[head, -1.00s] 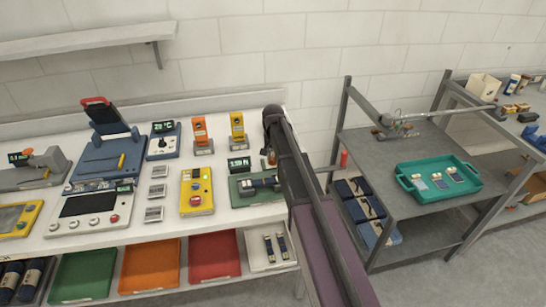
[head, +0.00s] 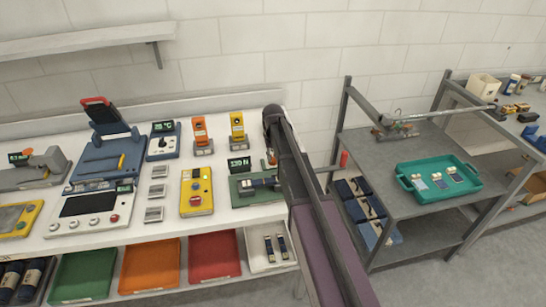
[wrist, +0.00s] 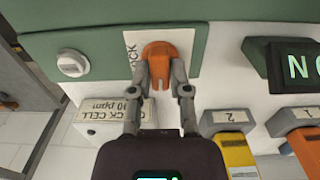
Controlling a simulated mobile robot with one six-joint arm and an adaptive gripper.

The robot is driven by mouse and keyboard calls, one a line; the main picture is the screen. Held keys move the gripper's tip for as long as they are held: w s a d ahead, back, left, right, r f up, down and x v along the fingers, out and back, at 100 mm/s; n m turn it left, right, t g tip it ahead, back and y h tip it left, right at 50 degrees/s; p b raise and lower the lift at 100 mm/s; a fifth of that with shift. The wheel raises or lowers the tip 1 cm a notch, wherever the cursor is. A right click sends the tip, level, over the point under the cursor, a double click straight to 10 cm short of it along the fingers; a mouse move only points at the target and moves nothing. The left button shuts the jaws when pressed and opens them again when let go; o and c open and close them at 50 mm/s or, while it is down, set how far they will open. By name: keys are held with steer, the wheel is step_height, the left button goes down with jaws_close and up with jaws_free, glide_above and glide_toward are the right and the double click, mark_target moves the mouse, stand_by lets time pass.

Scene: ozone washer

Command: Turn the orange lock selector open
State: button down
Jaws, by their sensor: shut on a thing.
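The orange lock selector (wrist: 162,52) shows in the wrist view on a white plate (wrist: 188,40) marked with partly hidden lettering, set in a green panel. Its narrow handle points down the picture toward my gripper. My gripper (wrist: 161,82) has one finger on each side of this handle and is shut on it. In the head view my gripper (head: 271,150) is at the right end of the bench, behind the green unit (head: 243,197). A small bit of orange shows there. My arm hides much of that area.
A dark display (wrist: 296,64) with green characters is right of the selector in the wrist view. Orange and yellow upright devices (head: 200,133) stand left of my arm. A grey cart (head: 385,160) with a teal tray (head: 410,184) is to the right.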

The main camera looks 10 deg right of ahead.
steer(key=shift+s, duration=0.1)
steer(key=c, duration=0.6)
jaws_free()
steer(key=shift+m, duration=0.5)
